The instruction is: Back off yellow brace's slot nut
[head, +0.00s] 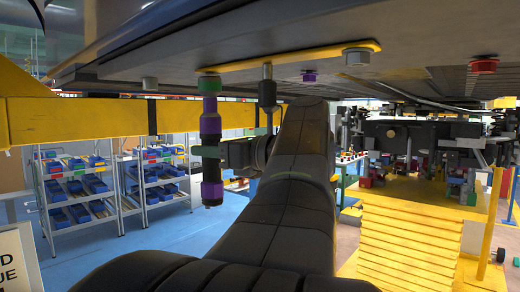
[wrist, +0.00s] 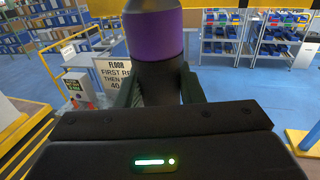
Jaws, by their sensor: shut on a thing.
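A yellow brace (head: 290,62) runs as a flat strip under the dark car body. An upright black tool (head: 211,107) with purple bands and a green top stands beneath the brace's left end. Its top reaches up to the brace there; whatever fastener sits inside or behind it is hidden. My gripper (head: 212,152) is shut on the tool around its middle. The wrist view shows the tool's purple band (wrist: 153,34) and dark body between the fingers of my gripper (wrist: 160,92). I cannot tell which fastener is the slot nut.
A purple fastener (head: 310,76), silver bolts (head: 357,56) and a red one (head: 484,66) also hang underneath. A yellow beam (head: 80,120) crosses behind on the left. Shelves with blue bins (head: 75,190) stand farther back.

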